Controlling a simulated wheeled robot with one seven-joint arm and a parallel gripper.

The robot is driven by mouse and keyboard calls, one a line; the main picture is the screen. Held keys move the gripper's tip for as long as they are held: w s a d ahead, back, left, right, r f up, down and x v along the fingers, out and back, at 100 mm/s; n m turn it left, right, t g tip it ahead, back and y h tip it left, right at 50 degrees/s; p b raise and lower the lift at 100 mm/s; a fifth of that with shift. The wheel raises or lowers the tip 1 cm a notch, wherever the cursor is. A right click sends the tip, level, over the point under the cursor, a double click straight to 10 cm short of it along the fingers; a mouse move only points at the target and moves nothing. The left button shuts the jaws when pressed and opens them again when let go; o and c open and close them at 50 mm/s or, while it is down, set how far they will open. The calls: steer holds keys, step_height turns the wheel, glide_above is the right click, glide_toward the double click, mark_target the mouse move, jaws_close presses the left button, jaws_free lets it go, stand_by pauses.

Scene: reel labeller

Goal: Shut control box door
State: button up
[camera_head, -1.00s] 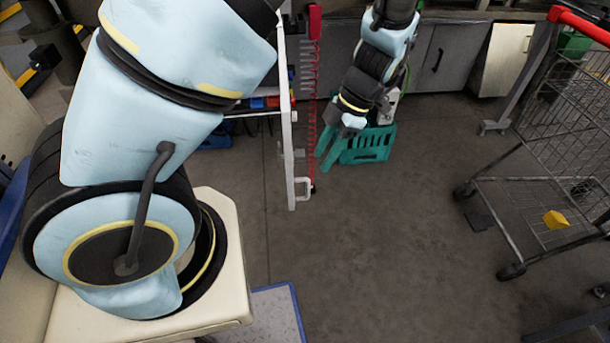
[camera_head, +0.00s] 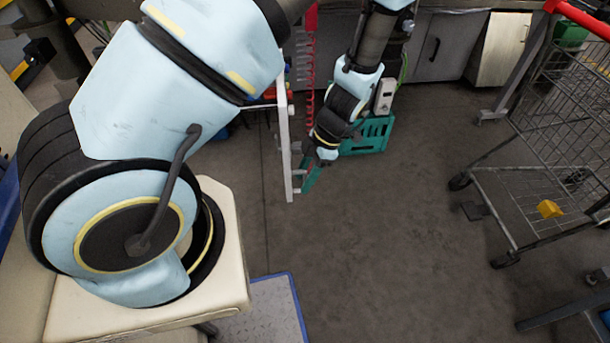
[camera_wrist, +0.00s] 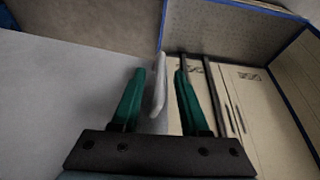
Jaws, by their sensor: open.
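The control box door (camera_head: 285,140) stands open in the head view, seen nearly edge-on as a pale upright panel. In the wrist view, a pale grey surface that looks like the door (camera_wrist: 60,110) fills the left side. The white door handle (camera_wrist: 159,85) shows between the two green fingers of my gripper (camera_wrist: 160,88). The fingers are open, with a gap on either side of the handle. In the head view my gripper (camera_head: 307,180) is at the door's lower end, where it partly hides the handle. The box interior is mostly hidden behind my arm.
A wire trolley (camera_head: 540,180) with a yellow block (camera_head: 550,209) stands at the right. A red coiled hose (camera_head: 310,70) hangs beside the door. The floor (camera_head: 400,230) between door and trolley is clear.

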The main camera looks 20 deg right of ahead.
jaws_close()
stand_by(1.3)
